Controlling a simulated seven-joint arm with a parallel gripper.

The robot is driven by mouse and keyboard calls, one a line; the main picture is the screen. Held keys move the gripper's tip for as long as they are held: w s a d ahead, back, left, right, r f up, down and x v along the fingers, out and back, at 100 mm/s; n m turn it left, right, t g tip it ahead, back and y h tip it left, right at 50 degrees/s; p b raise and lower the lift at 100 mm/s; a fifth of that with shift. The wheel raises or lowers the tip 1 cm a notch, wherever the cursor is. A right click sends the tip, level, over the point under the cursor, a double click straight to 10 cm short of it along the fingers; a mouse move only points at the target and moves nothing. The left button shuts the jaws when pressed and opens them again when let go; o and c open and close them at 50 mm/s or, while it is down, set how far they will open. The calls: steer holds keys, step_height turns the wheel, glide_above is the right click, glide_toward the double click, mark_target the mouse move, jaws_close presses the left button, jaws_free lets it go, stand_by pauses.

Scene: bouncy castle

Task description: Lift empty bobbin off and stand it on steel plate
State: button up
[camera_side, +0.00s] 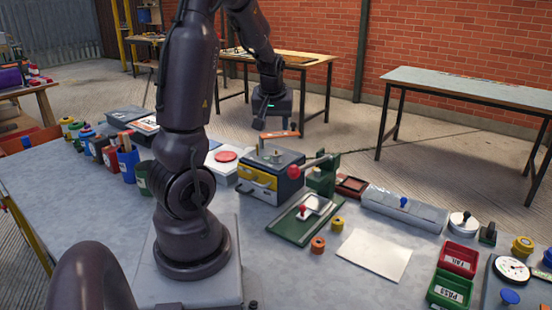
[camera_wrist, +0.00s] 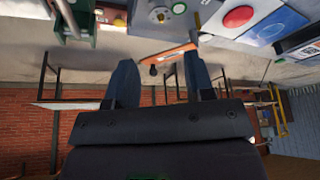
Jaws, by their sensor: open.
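My gripper (camera_side: 274,120) is above the far side of a grey and yellow box-shaped machine (camera_side: 264,185). In the wrist view its two fingers (camera_wrist: 159,62) are apart with nothing held between them. An orange bar (camera_side: 276,134) with a dark knob lies close beyond the fingertips; it also shows in the wrist view (camera_wrist: 160,55). Small metal parts (camera_side: 275,157) stand on the machine's top; I cannot tell whether one is the empty bobbin. A pale flat plate (camera_side: 373,256), probably the steel plate, lies bare on the table at right.
An orange spool (camera_side: 318,244) and a yellow spool (camera_side: 337,223) stand left of the plate. A green press (camera_side: 322,180) with a red-knobbed lever adjoins the machine. Red (camera_side: 459,258) and green (camera_side: 450,290) bins stand at right. Cups and pots crowd the left.

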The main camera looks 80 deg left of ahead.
mark_target(276, 154)
steer(key=x, duration=1.2)
steer(key=shift+f, duration=0.2)
steer(key=c, duration=0.7)
